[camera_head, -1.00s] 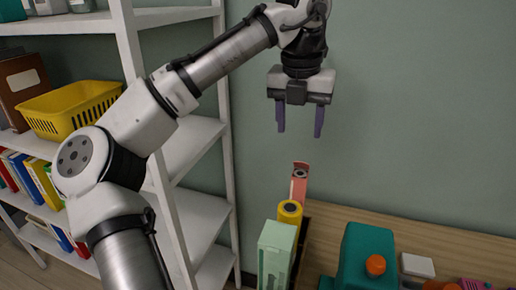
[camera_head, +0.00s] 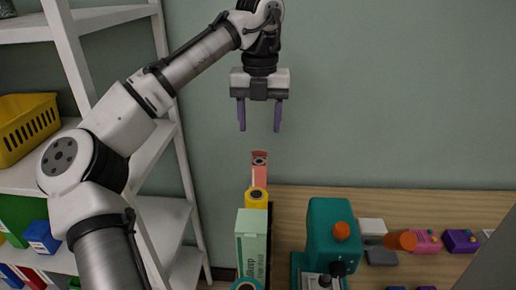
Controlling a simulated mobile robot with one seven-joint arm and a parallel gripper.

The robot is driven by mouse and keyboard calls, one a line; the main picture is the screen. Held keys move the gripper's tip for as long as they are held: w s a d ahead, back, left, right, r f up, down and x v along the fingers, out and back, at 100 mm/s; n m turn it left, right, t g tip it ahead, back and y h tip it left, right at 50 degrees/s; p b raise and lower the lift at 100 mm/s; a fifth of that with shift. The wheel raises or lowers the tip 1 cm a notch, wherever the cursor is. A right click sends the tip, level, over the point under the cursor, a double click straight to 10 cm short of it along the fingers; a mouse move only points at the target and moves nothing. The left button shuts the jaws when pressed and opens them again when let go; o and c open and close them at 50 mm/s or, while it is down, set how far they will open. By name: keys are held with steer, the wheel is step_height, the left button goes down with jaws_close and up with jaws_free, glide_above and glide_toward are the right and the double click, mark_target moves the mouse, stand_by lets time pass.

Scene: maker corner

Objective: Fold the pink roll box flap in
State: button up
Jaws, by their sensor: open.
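The pink roll box (camera_head: 259,176) stands at the far left end of the wooden table, near the wall. Its upper part shows as a raised pink panel, and a dark round roll end shows at its top. Its lower part is hidden behind a yellow roll. I cannot tell the flap apart clearly from the box walls. My gripper (camera_head: 259,126) hangs above the pink box, pointing down, with its two purple fingers apart and nothing between them. A clear gap separates the fingertips from the box.
A yellow roll (camera_head: 257,196) and a light green box (camera_head: 251,243) stand in line in front of the pink box. A teal machine (camera_head: 327,232) with an orange knob stands to the right. White shelving (camera_head: 170,150) is at the left. Table (camera_head: 420,204) near the wall is clear.

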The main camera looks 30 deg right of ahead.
mark_target(259, 163)
step_height(259, 163, down, 7)
steer(key=shift+r, duration=0.2)
steer(key=c, duration=1)
steer(key=shift+s+a+f+t+h+b, duration=0.2)
steer(key=shift+s+f+t+h+b, duration=0.15)
steer(key=shift+t+b, duration=0.2)
steer(key=shift+s+a+f+t+h+b, duration=0.15)
steer(key=shift+a+f+t+h+b, duration=0.05)
steer(key=shift+t+h+b, duration=0.4)
steer(key=shift+s+a+f+t+h+b, duration=0.2)
steer(key=shift+t+h+b, duration=0.15)
steer(key=shift+t+b, duration=0.25)
steer(key=shift+r, duration=0.1)
